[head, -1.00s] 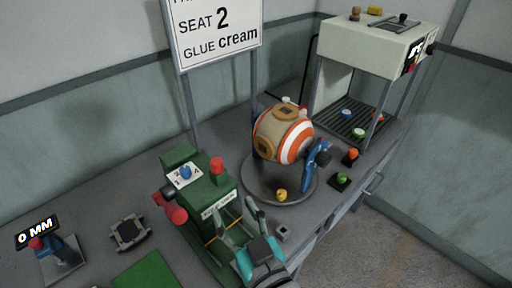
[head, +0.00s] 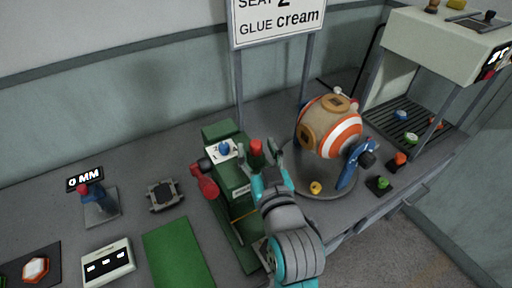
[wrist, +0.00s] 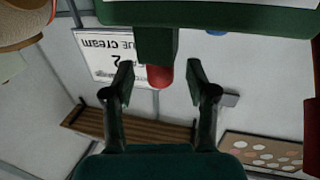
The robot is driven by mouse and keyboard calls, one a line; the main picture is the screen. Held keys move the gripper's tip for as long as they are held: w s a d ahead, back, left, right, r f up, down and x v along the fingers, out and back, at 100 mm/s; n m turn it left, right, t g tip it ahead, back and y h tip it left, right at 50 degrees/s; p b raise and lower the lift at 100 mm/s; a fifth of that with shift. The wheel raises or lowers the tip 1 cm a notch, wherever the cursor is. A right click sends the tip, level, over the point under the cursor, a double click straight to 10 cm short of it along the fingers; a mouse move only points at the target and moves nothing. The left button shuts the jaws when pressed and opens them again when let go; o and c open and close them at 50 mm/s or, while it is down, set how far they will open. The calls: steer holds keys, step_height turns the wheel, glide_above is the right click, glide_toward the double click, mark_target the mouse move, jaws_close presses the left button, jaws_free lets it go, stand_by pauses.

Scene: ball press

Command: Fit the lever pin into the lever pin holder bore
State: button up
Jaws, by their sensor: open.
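In the wrist view, the red tip (wrist: 160,78) extends from a green block (wrist: 157,45). My gripper (head: 260,160) is open at the press top, its fingers on either side of the red tip. The wrist view shows gaps between the tip and both fingers (wrist: 160,84). I cannot make out the holder bore; my arm hides part of the press front.
A red handle (head: 206,182) sticks out on the press's left. A striped ball (head: 333,125) sits on a round plate right of the press, with a blue clamp (head: 352,165) beside it. A sign (head: 278,22) stands behind. A green mat (head: 178,255) lies at left front.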

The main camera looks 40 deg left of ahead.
steer(key=shift+x, duration=0.9)
jaws_close()
